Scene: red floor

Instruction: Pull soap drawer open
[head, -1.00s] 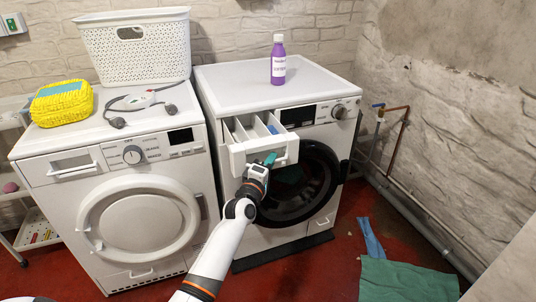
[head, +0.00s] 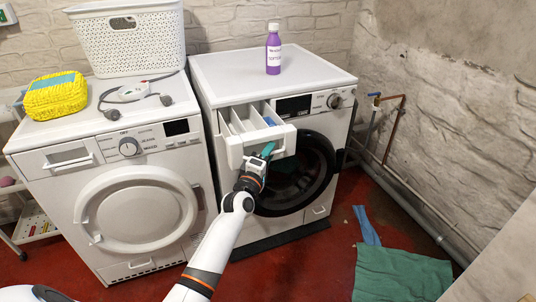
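The soap drawer (head: 237,143) of the right-hand washing machine (head: 209,82) is pulled out, and its compartments show from above. My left gripper (head: 263,156) is at the drawer's front, near its lower right part. A teal fingertip shows against the drawer front. The rest of the fingers is hidden by the gripper body, so I cannot tell if they are shut on the drawer. My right gripper is not in view.
A purple bottle (head: 273,52) stands on the right machine. A white basket (head: 128,40), a yellow packet (head: 56,98) and a grey cabled device (head: 133,92) sit on the left machine (head: 135,213). Green cloth (head: 400,273) and blue cloth (head: 366,226) lie on the red floor.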

